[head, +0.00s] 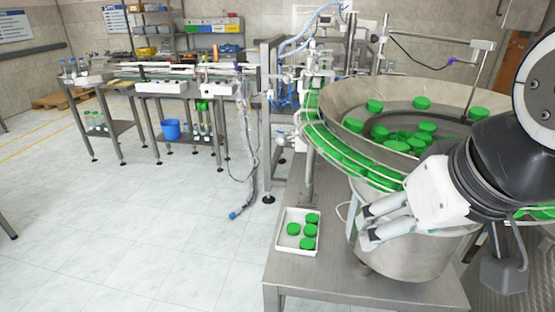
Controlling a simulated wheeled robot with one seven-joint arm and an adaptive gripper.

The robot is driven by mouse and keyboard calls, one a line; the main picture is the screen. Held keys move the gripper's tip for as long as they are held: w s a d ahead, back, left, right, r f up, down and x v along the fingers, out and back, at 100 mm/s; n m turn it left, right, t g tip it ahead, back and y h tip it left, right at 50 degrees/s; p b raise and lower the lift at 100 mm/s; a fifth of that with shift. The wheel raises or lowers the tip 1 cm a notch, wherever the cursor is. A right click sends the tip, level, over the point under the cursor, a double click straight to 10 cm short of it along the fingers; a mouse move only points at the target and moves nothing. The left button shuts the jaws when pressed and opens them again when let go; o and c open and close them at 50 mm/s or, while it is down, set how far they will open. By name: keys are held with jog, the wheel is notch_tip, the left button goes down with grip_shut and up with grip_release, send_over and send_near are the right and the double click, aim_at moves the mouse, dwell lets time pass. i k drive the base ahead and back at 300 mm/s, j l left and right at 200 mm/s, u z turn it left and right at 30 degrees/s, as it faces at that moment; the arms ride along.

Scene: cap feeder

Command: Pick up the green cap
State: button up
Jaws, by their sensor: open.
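Several green caps (307,243) lie in a small white tray on the steel table. More green caps (425,127) lie in the round steel feeder bowl, and others line the rail around its outside. My gripper (363,226) is open and empty, to the right of the tray and in front of the feeder's lower drum. Its white fingers point left toward the tray and stand apart from the caps. My arm hides the right part of the bowl.
The white tray (283,229) sits near the left edge of the steel table (310,281). The feeder bowl (340,97) rises behind my gripper. A conveyor (150,72) and a blue bucket (171,130) stand at the back left. The tiled floor on the left is mostly clear.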

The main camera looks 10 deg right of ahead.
aim_at(310, 231)
jog(key=i+l+u, duration=0.1)
jog(key=u, duration=0.25)
jog(key=i+l+u, duration=0.15)
jog(key=u, duration=0.25)
jog(key=i+l+u, duration=0.1)
jog(key=u, duration=0.25)
